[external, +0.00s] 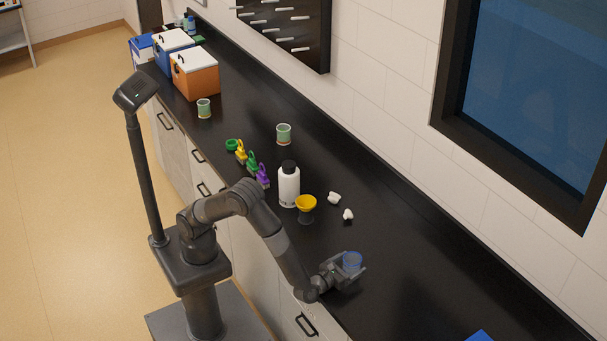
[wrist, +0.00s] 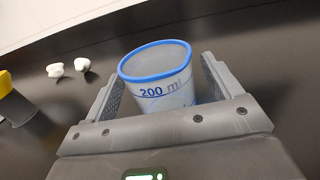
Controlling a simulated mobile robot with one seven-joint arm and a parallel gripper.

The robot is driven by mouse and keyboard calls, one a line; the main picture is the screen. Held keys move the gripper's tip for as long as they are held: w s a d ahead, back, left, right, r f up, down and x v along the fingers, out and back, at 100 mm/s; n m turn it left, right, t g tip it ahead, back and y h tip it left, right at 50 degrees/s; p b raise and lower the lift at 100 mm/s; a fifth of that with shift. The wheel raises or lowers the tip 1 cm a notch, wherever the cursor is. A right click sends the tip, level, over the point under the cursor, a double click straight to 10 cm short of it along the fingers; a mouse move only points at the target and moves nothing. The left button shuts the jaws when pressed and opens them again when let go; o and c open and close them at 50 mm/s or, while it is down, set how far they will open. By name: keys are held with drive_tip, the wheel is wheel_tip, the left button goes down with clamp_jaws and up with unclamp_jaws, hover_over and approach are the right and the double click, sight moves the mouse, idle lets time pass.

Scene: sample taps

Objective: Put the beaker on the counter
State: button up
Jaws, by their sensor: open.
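The beaker (external: 352,260) is clear with a blue rim. In the wrist view the beaker (wrist: 158,80) shows a "200 ml" mark and stands between my fingers. My gripper (external: 350,268) is open around it, low over the black counter (external: 430,290).
A yellow-topped dark cup (external: 306,205), a white bottle (external: 289,187) and two small white pieces (external: 334,198) stand behind my gripper. Green tins, coloured taps and cool boxes (external: 195,75) lie farther along. A blue object (external: 480,336) shows at the bottom edge.

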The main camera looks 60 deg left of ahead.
sight(349, 257)
drive_tip(key=shift+w, duration=0.1)
drive_tip(key=shift+c, duration=0.3)
drive_tip(key=c, duration=1.1)
drive_tip(key=shift+o, duration=0.2)
drive_tip(key=shift+r, duration=0.1)
drive_tip(key=shift+r, duration=0.55)
drive_tip(key=s+d+r, duration=0.2)
drive_tip(key=s+r, duration=0.7)
drive_tip(key=s, duration=0.2)
drive_tip(key=shift+s+d+r, duration=0.15)
drive_tip(key=shift+d+r, duration=0.15)
drive_tip(key=shift+r, duration=0.1)
